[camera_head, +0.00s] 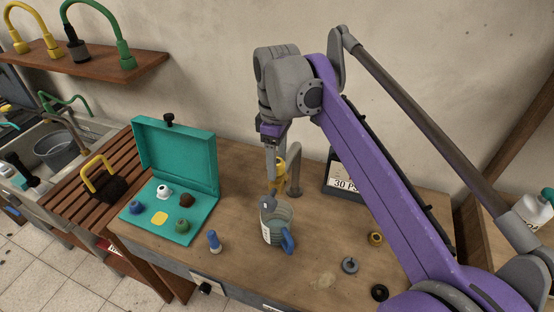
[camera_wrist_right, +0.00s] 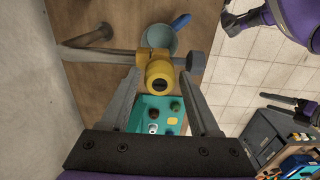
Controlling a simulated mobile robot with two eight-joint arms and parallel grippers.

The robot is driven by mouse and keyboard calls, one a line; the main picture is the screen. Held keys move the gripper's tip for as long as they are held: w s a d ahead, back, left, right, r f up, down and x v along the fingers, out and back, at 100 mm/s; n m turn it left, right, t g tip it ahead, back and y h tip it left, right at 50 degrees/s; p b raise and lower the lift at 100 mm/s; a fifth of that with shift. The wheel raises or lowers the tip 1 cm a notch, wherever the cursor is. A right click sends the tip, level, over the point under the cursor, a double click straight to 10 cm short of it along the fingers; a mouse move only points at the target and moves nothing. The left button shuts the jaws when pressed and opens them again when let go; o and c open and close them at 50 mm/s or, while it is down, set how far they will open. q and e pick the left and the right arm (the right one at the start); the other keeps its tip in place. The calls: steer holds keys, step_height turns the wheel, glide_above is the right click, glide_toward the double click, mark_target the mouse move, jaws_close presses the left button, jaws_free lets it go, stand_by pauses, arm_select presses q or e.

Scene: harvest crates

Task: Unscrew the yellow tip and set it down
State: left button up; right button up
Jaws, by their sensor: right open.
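The yellow tip (camera_head: 280,163) sits on the end of a bent grey spout (camera_head: 295,172) that rises from the table. In the right wrist view the tip (camera_wrist_right: 157,76) lies between the fingers of my right gripper (camera_wrist_right: 160,82). In the head view the right gripper (camera_head: 272,165) points down at the tip and partly hides it. It is open, with no clear grip on the tip. A mug (camera_head: 268,237) with a blue handle stands below. What may be my left gripper (camera_wrist_right: 285,104) shows small and dark at the right of the wrist view; its jaws are unclear.
An open teal case (camera_head: 205,219) at the left holds several coloured pieces and a flat yellow patch (camera_head: 160,218). A blue-topped bottle (camera_head: 214,242), a grey ring (camera_head: 349,265), a yellow ring (camera_head: 375,239) and a black ring (camera_head: 379,292) lie around the table. A scale sign (camera_head: 343,178) stands behind.

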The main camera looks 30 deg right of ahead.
steer(key=m, duration=0.6)
steer(key=c, duration=0.7)
steer(key=n, duration=0.5)
steer(key=shift+n, duration=0.4)
steer(key=shift+c, duration=0.3)
steer(key=n, duration=0.6)
steer(key=o, duration=0.8)
steer(key=shift+c, duration=0.2)
